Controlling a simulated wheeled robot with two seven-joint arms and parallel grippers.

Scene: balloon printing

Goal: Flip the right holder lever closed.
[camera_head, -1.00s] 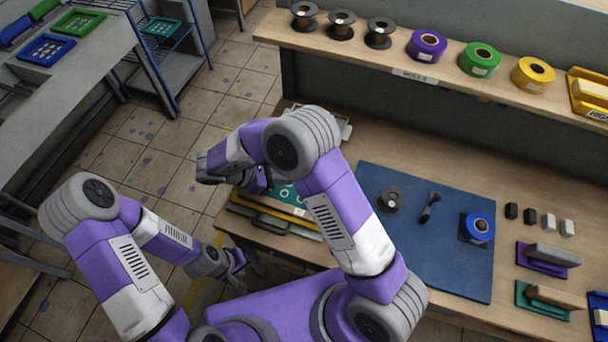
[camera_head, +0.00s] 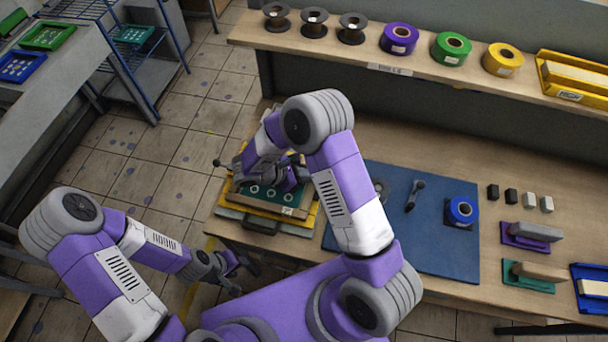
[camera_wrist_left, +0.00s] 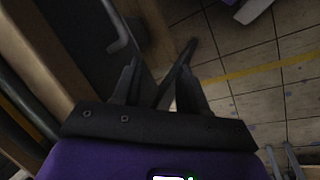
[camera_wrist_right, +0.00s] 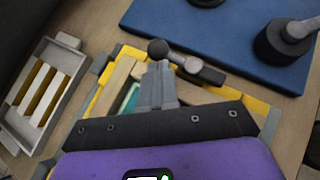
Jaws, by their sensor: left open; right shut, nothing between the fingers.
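The print holder (camera_head: 228,212), a yellow-edged base carrying a teal plate (camera_head: 280,197), sits at the table's left end. One ball-ended lever (camera_head: 217,162) sticks out at its far left.
A pale tray with bars (camera_wrist_right: 40,95) stands beside the holder. Tape rolls line the shelf (camera_head: 370,62). My right arm hides part of the table.

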